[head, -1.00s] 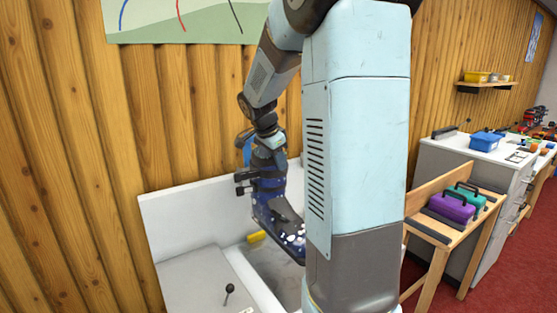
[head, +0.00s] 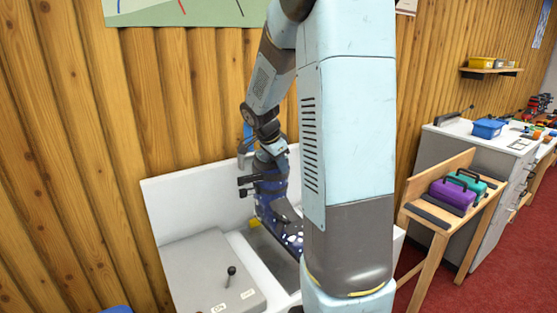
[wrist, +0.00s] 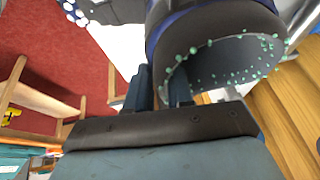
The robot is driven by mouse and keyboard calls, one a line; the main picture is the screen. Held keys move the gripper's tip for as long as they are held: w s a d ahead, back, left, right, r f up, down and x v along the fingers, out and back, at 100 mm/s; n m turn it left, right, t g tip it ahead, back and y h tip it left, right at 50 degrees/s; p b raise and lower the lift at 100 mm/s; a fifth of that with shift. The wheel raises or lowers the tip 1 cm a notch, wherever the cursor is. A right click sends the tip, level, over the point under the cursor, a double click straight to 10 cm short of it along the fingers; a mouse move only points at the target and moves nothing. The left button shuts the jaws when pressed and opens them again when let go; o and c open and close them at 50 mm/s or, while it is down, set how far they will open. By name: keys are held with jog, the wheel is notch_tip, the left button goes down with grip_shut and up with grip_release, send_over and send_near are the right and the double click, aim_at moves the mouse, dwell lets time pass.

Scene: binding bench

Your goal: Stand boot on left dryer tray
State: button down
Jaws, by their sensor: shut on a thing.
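The boot (head: 268,199) is dark blue with white spots. It hangs upright, toe pointing to the lower right, in front of the white dryer unit's back wall (head: 190,197). My gripper (head: 252,184) is shut on the boot's upper shaft. In the wrist view the boot's open cuff (wrist: 225,62) shows a grey inside with pale green dots, and my gripper (wrist: 163,85) pinches its edge. Below the boot is a grey recessed area (head: 262,252), partly hidden by the boot and my arm. I cannot tell whether the sole touches it, or which part is the left tray.
A grey panel (head: 195,265) with a black-knobbed lever (head: 230,271) and small labels lies left of the recess. A yellow piece (head: 255,222) lies behind the boot. To the right stands a wooden bench (head: 425,218) with purple (head: 452,196) and teal (head: 470,180) cases. Red floor is open beyond.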

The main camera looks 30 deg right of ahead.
aim_at(279, 191)
jog(key=shift+f, duration=3.45)
jog(key=shift+w, duration=0.15)
jog(key=shift+f, duration=0.2)
jog(key=c, duration=0.9)
grip_release()
jog(key=shift+a, duration=0.1)
